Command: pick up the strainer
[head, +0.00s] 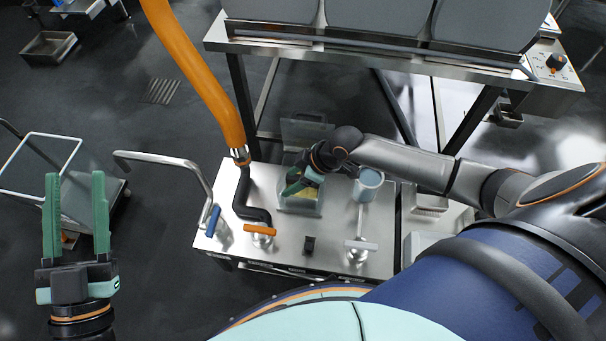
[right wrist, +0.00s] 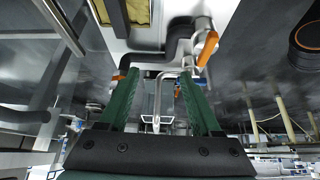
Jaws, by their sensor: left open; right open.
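I cannot single out the strainer with certainty. A clear box (head: 300,208) with yellowish contents stands on the steel worktop, partly hidden by my right gripper. A grey-blue cup-shaped vessel (head: 369,183) stands to its right. My right gripper (head: 292,188) is open over the box in the head view. In the right wrist view its green fingers (right wrist: 162,80) are apart with nothing held between them, and the yellow contents (right wrist: 137,10) show at the top edge. My left gripper (head: 76,180) is open and empty, left of the worktop and well away from it.
An orange hose (head: 197,65) comes down at the left. A steel table (head: 270,45) stands behind. A trolley (head: 40,190) is at far left.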

